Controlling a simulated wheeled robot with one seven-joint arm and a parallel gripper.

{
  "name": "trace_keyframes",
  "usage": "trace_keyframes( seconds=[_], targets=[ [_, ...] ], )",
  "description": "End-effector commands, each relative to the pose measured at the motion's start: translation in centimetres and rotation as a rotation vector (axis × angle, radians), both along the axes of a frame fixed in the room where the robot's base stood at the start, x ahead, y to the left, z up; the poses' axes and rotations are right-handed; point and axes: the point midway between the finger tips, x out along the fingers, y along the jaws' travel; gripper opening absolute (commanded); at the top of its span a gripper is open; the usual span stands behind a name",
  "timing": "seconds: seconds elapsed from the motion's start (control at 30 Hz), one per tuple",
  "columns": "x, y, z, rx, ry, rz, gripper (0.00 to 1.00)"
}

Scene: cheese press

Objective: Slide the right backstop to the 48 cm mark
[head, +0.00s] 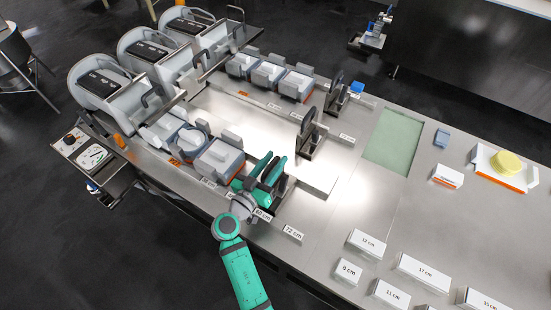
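Three dark upright backstops stand on the steel table in the head view: a far one (336,96), a middle one (306,135) and the nearest one (284,186). My gripper (268,168) is at the nearest backstop, in the front row, with its green fingers over the upper part of it. The arm hides much of this backstop, and whether the fingers are closed on it cannot be told. Along the front edge are a 60 cm label (263,214) and a 72 cm label (293,233). I cannot make out a 48 cm label; my wrist covers part of that edge.
Grey moulds (219,160) stand left of the nearest backstop, close to my gripper. Three grey presses (103,86) stand at the left. White labelled blocks (424,271) lie at the lower right. The table between the nearest backstop and these blocks is mostly clear.

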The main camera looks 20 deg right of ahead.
Motion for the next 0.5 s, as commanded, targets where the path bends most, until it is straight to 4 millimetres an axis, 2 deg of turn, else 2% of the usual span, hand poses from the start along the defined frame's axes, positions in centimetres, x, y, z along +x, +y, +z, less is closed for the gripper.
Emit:
trace_keyframes(
  seconds=[0.17, 0.43, 0.47, 0.5],
  targets=[
    [0.65, -0.82, -0.06, 0.0, 0.002, 0.001, 0.33],
    [0.75, -0.93, -0.04, 0.0, 0.002, 0.001, 0.33],
    [0.73, -0.92, -0.04, 0.0, 0.002, 0.001, 0.3],
    [0.73, -0.92, -0.04, 0.0, 0.002, 0.001, 0.21]
  ],
)
